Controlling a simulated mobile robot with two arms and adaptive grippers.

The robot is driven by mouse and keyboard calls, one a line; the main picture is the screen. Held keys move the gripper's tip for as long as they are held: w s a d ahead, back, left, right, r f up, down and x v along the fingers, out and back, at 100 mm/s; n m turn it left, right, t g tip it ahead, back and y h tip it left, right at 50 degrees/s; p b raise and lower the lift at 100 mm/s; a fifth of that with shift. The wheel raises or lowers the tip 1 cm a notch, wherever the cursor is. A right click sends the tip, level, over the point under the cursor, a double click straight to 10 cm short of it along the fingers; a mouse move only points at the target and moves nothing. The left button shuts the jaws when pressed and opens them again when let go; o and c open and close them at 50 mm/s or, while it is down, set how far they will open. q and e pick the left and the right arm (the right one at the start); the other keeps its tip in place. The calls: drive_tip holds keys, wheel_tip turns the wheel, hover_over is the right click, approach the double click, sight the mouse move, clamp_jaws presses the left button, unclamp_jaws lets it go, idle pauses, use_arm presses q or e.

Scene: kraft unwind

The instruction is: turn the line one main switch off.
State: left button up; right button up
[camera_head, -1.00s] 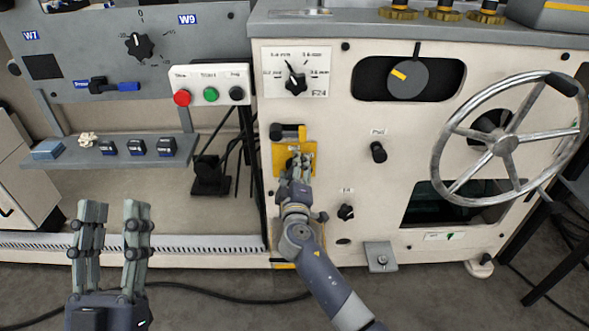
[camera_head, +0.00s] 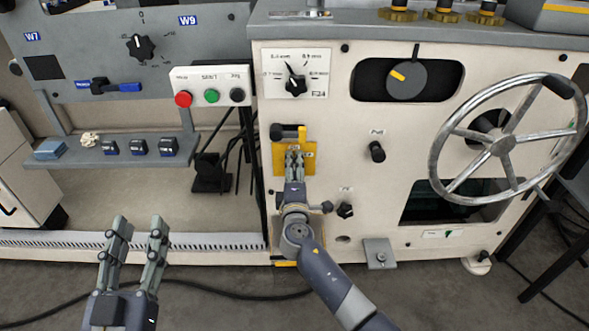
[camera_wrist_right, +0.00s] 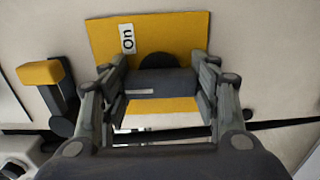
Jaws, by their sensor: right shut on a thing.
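The main switch is a yellow plate (camera_head: 309,166) on the cream machine front. In the right wrist view the plate (camera_wrist_right: 182,28) carries a white "On" label (camera_wrist_right: 128,39) and a dark round knob with a bar handle (camera_wrist_right: 160,82). My right gripper (camera_head: 294,154) is at the plate. In the right wrist view its fingers (camera_wrist_right: 162,75) are at the two ends of the bar handle, shut on it. The fingers hide most of the handle in the head view. My left gripper (camera_head: 139,222) is open and empty, low at the left, away from the machine.
A black and yellow latch-like piece (camera_head: 291,132) sits just above the plate, close to my right fingers. A push-button box (camera_head: 210,85) is at upper left. A small black knob (camera_head: 345,210) is lower right, and a large handwheel (camera_head: 503,146) is further right.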

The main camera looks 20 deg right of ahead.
drive_tip(key=o, duration=1.1)
drive_tip(key=v, duration=1.2)
